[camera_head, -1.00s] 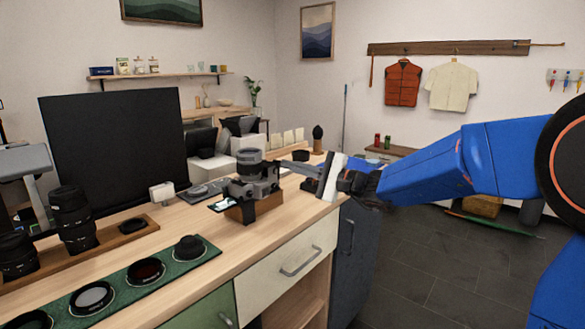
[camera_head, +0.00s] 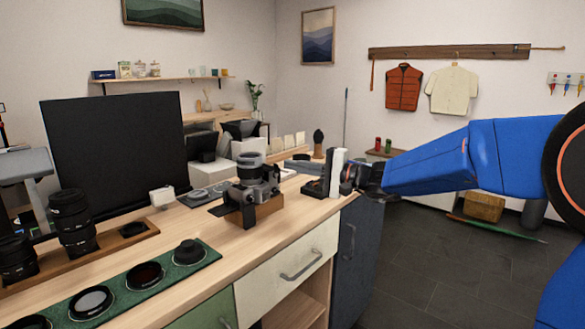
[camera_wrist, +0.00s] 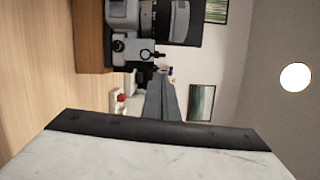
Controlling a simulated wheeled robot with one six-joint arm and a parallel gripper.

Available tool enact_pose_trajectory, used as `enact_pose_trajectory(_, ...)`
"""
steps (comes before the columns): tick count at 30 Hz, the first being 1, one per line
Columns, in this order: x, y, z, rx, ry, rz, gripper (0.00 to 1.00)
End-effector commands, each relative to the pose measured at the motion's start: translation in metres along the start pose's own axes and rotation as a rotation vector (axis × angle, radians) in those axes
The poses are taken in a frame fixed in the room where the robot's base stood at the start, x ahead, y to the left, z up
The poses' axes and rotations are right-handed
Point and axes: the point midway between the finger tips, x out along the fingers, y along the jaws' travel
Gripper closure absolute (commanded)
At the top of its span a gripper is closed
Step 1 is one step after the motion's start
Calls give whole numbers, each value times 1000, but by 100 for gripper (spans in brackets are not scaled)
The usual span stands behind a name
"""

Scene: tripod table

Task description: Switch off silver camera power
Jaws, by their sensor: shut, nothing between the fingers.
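The silver camera (camera_head: 252,172) stands upright on a small wooden block (camera_head: 262,209) on the counter, its dark lens on top in the head view. A dark flip-out panel (camera_head: 221,210) sticks out at its lower left. The camera (camera_wrist: 122,15) also shows turned sideways at the top of the wrist view, beside its wooden block (camera_wrist: 90,35). My gripper (camera_head: 308,187) is shut and empty. It is to the right of the camera, with a clear gap between them. The camera's power switch is too small to make out in the head view.
Lenses (camera_head: 72,222) stand on a wooden tray at left, and round filters lie on a green mat (camera_head: 205,263) in front. A small white device (camera_head: 162,196) is left of the camera. Counter between camera and gripper is bare.

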Motion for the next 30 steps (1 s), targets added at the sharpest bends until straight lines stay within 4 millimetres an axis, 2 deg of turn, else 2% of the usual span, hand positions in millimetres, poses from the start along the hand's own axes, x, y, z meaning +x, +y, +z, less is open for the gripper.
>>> enact_pose_trajectory(4, -3, -1, -22, -2, 1, 1, 100)
enact_pose_trajectory(12, -54, -4, -20, -2, 2, -1, 100)
enact_pose_trajectory(18, -84, -4, -20, -2, 1, -1, 100)
enact_pose_trajectory(24, -100, -4, -19, -2, -1, 0, 100)
enact_pose_trajectory(30, -103, -4, -19, -2, -2, 0, 100)
